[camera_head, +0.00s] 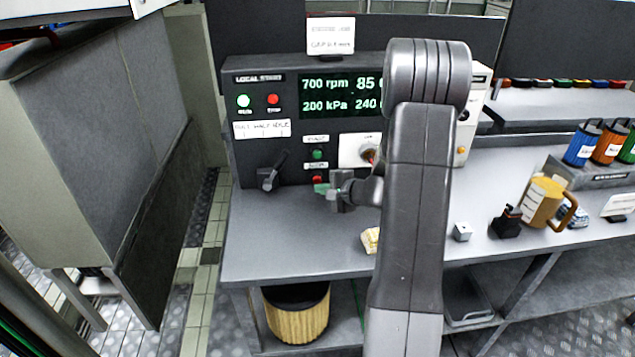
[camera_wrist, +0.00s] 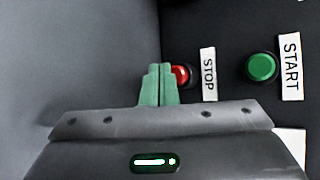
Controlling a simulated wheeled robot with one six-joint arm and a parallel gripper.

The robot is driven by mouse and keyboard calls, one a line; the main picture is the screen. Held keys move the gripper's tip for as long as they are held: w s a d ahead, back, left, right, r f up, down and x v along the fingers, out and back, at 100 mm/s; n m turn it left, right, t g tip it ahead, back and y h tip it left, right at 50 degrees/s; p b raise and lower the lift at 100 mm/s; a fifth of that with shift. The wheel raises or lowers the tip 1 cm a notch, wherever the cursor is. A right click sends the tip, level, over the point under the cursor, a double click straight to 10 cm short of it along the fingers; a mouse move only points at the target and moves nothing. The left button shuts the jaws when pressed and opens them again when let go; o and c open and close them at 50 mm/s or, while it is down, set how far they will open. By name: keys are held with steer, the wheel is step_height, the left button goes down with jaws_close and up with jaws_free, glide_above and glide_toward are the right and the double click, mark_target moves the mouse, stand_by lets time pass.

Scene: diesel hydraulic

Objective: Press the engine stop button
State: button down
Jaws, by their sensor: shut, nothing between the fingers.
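The red stop button (camera_wrist: 181,75) sits on the dark panel beside a white STOP label (camera_wrist: 208,74) in the wrist view. My gripper (camera_wrist: 160,84) has its green fingers together, directly left of the button and partly overlapping its edge. I cannot tell whether they touch it. In the head view the red stop button (camera_head: 317,179) shows low on the control panel, just above my green fingertips (camera_head: 320,188).
The green start button (camera_wrist: 262,67) is close by, also seen in the head view (camera_head: 318,154). A black lever (camera_head: 270,172) stands left of my gripper. A rotary switch plate (camera_head: 355,151) is to the right, partly hidden by my arm. A mug (camera_head: 542,200) stands on the right bench.

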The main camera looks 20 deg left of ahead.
steer(key=shift+w, duration=0.1)
steer(key=shift+w+a+b, duration=0.2)
steer(key=shift+w+b, duration=0.05)
steer(key=shift+b, duration=0.05)
steer(key=shift+w+a, duration=0.3)
steer(key=shift+w, duration=0.15)
stand_by(0.9)
stand_by(0.3)
steer(key=shift+s+d+b, duration=0.55)
steer(key=shift+s+b, duration=0.25)
steer(key=shift+b, duration=0.05)
steer(key=shift+s+d+f+b, duration=0.1)
steer(key=shift+s+d+b, duration=0.15)
steer(key=shift+s+b, duration=0.2)
steer(key=shift+s+d+b, duration=0.5)
steer(key=shift+s+d, duration=0.05)
steer(key=shift+s, duration=0.3)
steer(key=shift+s+d+b, duration=0.5)
steer(key=shift+s, duration=0.35)
